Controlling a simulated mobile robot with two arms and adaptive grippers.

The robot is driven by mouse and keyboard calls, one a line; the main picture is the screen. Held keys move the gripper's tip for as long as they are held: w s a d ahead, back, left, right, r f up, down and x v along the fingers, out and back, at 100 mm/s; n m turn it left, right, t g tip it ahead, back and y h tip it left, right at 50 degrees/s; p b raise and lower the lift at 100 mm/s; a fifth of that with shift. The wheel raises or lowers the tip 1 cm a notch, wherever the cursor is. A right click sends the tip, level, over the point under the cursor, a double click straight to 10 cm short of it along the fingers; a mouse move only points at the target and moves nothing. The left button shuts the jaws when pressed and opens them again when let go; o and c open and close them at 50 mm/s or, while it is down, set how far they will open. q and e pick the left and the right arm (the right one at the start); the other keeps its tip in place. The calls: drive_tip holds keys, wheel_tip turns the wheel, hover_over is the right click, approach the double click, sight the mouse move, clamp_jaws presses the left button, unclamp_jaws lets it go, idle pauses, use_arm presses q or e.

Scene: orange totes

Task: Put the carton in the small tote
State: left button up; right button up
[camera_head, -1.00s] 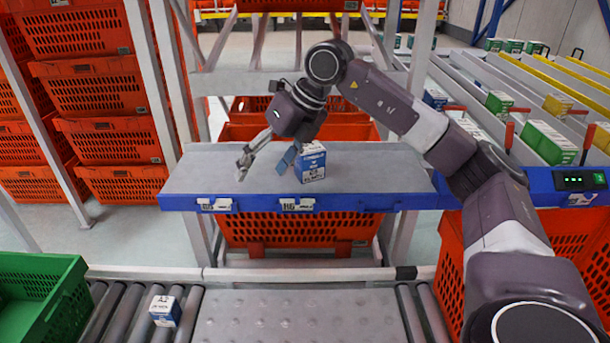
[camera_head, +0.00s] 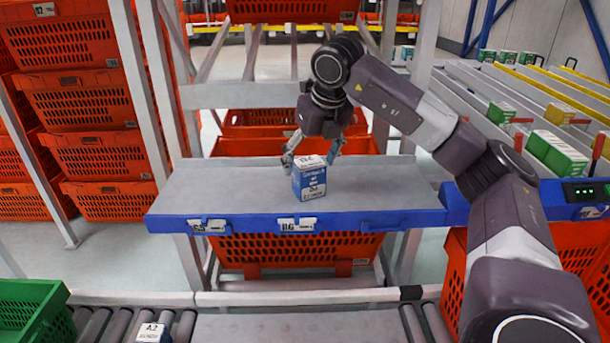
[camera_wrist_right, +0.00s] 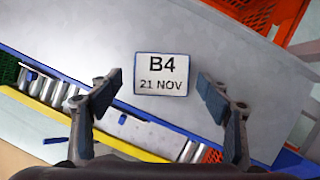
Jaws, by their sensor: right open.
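A blue and white carton (camera_head: 310,181) stands upright on the grey shelf with the blue front edge. My right gripper (camera_head: 311,160) is open, pointing down just above and behind the carton's top, with one finger towards each side. In the right wrist view the carton's white top label (camera_wrist_right: 162,74), reading B4 21 NOV, lies between the two spread fingers (camera_wrist_right: 160,92). No contact is visible. A green tote (camera_head: 35,312) is cut off at the lower left; I cannot tell if it is the small tote. My left gripper is out of view.
Another blue and white carton (camera_head: 152,333) lies on the roller conveyor at the bottom left. Orange totes (camera_head: 82,101) are stacked at the left, and others stand under and behind the shelf (camera_head: 215,192). The shelf is clear on both sides of the carton.

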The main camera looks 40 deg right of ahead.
drive_tip(key=shift+x, duration=1)
drive_tip(key=x, duration=0.1)
drive_tip(key=b+x, duration=0.1)
drive_tip(key=x, duration=0.3)
drive_tip(key=shift+w+d+b, duration=0.2)
drive_tip(key=shift+w+b, duration=0.15)
drive_tip(key=c, duration=1.6)
